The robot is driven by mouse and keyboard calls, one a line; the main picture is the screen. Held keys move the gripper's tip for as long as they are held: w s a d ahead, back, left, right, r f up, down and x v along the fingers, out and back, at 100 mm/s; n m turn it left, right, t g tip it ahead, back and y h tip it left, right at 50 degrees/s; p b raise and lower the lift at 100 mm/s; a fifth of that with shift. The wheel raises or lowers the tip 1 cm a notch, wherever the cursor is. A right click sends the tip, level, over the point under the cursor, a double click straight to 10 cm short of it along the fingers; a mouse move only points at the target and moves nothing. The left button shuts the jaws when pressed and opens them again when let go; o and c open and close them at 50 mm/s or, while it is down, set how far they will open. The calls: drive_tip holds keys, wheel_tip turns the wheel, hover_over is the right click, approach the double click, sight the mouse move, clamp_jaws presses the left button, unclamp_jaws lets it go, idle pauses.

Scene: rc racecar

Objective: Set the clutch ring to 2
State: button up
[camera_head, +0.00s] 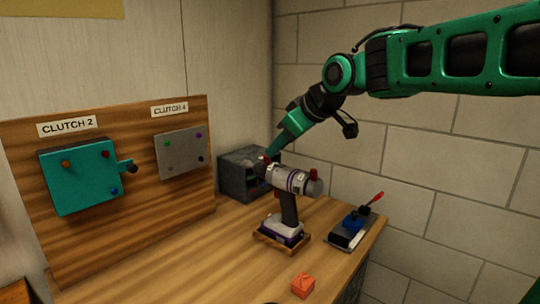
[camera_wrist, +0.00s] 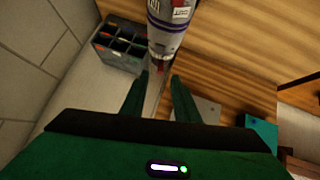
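A white and grey drill (camera_head: 287,180) stands upright on a wooden base on the bench, its nose to the left. It also shows at the top of the wrist view (camera_wrist: 170,30), nose toward me. The clutch ring cannot be made out clearly at the nose, where a small reddish part (camera_wrist: 160,69) shows; no setting is readable. My gripper (camera_head: 268,154) is at the drill's nose end, pointing down-left. In the wrist view my gripper (camera_wrist: 159,75) has its two green fingers apart, with the nose just beyond the gap. Contact cannot be told.
A wooden board at left carries a teal panel (camera_head: 80,180) labelled CLUTCH 2 and a grey panel (camera_head: 181,153) labelled CLUTCH 4. A dark compartment box (camera_head: 236,181) stands behind the drill.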

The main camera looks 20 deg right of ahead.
drive_tip(key=shift+v, duration=2.15)
drive_tip(key=shift+s, duration=0.1)
